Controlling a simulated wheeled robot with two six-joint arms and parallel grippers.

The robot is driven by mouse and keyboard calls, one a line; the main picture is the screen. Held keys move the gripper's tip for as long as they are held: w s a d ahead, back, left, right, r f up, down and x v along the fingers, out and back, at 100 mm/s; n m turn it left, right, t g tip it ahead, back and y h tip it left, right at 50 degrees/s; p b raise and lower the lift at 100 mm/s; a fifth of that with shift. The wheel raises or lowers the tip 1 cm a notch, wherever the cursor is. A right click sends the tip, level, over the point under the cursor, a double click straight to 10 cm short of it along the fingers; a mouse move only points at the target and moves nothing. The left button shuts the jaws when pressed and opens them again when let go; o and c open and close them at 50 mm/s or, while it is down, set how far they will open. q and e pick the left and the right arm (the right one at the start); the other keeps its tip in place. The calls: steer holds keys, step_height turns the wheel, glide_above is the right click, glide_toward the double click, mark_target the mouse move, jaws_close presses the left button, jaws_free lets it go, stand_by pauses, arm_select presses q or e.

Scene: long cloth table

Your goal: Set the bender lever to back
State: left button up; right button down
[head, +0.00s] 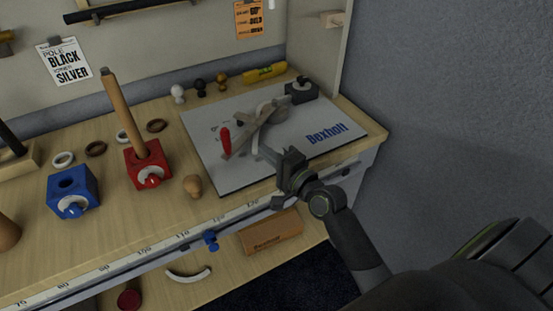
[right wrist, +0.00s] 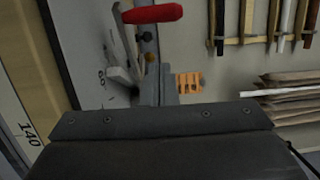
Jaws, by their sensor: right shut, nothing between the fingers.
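The bender stands on a grey plate (head: 215,165) marked with a brand name, at the right end of the bench. Its lever has a red grip (head: 225,140), which points up at the left side of the bender's pale arms (head: 262,118). My right gripper (head: 286,160) is shut and empty, at the front of the plate, to the right of and nearer than the red grip, apart from it. In the right wrist view the red grip (right wrist: 152,13) shows at the top, beyond my dark gripper body. My left gripper is not in view.
A red block (head: 148,172) holding a wooden post and a blue block (head: 72,190) stand left of the plate. A wooden knob (head: 193,186) sits by its front left corner. A ruler rail (head: 165,242) runs along the bench front. A grey wall closes the right side.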

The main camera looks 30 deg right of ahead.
steer(key=x, duration=0.3)
steer(key=shift+w+a+r, duration=0.1)
steer(key=shift+w, duration=0.2)
steer(key=w+a, duration=0.1)
steer(key=a, duration=0.1)
steer(key=shift+w+a+p, duration=0.35)
steer(key=shift+p, duration=0.05)
steer(key=shift+w+a, duration=0.2)
steer(key=shift+a, duration=0.2)
steer(key=shift+a, duration=0.1)
steer(key=shift+w+a, duration=0.35)
steer(key=shift+w, duration=0.1)
steer(key=w+a, duration=0.1)
steer(key=w, duration=0.2)
steer(key=w+a, duration=0.4)
steer(key=w, duration=0.1)
steer(key=shift+w, duration=0.35)
steer(key=shift+x, duration=0.8)
